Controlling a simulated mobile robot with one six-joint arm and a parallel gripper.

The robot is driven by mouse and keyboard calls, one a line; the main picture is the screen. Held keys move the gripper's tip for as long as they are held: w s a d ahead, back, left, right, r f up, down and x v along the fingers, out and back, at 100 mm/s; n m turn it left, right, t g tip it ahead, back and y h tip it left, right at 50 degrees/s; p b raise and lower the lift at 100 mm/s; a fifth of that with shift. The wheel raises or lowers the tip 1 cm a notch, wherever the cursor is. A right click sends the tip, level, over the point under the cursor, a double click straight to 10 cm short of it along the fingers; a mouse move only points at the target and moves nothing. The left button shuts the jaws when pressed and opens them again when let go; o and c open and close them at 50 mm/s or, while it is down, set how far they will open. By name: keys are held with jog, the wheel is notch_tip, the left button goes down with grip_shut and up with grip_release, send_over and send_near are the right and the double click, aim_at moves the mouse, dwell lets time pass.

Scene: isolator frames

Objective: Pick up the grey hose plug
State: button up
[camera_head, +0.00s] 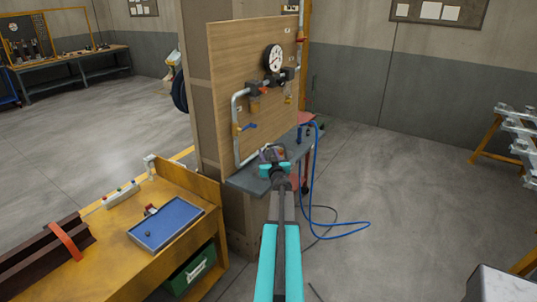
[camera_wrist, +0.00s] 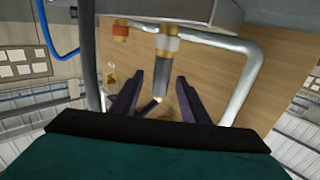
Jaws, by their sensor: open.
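In the wrist view, which shows the scene upside down, a grey cylindrical plug (camera_wrist: 162,68) with a paler collar stands at the edge of the grey shelf (camera_wrist: 200,12). I take it for the grey hose plug. My gripper (camera_wrist: 159,78) is open, with one dark finger on each side of the plug's line; I cannot tell whether either touches it. In the head view my gripper (camera_head: 270,154) is over the shelf (camera_head: 246,181), low in front of the wooden board. It hides most of what is there, and I cannot make out the plug.
A red-and-brass fitting (camera_wrist: 120,31) is near the plug. A blue hose (camera_head: 313,180) hangs right of the shelf. A workbench (camera_head: 112,235) stands left.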

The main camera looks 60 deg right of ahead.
aim_at(267, 149)
jog(key=shift+w+d, duration=0.4)
jog(key=shift+w, duration=0.05)
dwell(0.3)
grip_shut()
jog(key=shift+r, duration=0.15)
jog(key=shift+r, duration=0.55)
notch_tip(267, 149, up, 2)
jog(key=shift+r, duration=0.1)
jog(key=s+a, duration=0.3)
jog(key=s, duration=0.4)
jog(key=s+a+r, duration=0.1)
jog(key=s+a, duration=0.2)
jog(key=s, duration=0.4)
jog(key=shift+s+a+r, duration=0.2)
jog(key=shift+s+a, duration=0.1)
jog(key=shift+s, duration=0.05)
jog(key=shift+r, duration=0.15)
